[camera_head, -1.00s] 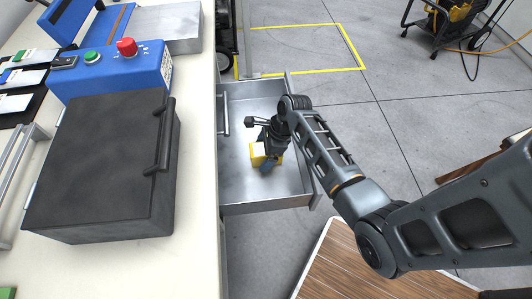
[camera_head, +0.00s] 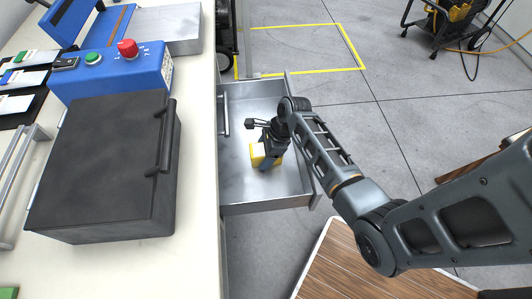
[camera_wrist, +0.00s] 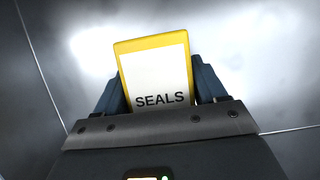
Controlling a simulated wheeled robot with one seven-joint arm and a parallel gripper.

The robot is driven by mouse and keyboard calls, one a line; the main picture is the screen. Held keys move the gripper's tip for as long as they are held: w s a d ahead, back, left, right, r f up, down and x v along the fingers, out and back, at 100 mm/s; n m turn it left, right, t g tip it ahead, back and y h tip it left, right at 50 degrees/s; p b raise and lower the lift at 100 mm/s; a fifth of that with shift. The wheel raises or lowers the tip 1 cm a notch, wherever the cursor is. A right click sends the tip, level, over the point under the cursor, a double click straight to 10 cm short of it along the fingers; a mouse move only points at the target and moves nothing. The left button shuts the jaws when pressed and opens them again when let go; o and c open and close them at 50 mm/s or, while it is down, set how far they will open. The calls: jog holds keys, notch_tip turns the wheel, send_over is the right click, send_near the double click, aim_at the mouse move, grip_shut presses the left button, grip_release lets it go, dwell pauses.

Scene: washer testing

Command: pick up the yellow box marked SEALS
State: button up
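The yellow box marked SEALS (camera_wrist: 158,70) has a white label with dark letters. It is in the open metal drawer, and in the head view the box (camera_head: 257,155) is partly hidden by my gripper. My gripper (camera_head: 268,162) reaches down into the drawer over the box. In the wrist view my gripper (camera_wrist: 160,85) has one blue finger on each side of the box. I see no clear gap between box and fingers, but whether they press on it cannot be told.
The drawer (camera_head: 237,190) has raised metal walls around my gripper. A white worktop (camera_head: 190,250) lies to its left, with a dark lidded case (camera_head: 100,165) and a blue control box (camera_head: 115,72). A wooden surface (camera_head: 375,275) is at lower right.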

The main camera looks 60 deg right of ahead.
jog(key=c, duration=0.8)
jog(key=shift+o, duration=0.2)
jog(key=shift+r+b, duration=0.1)
jog(key=shift+b, duration=0.2)
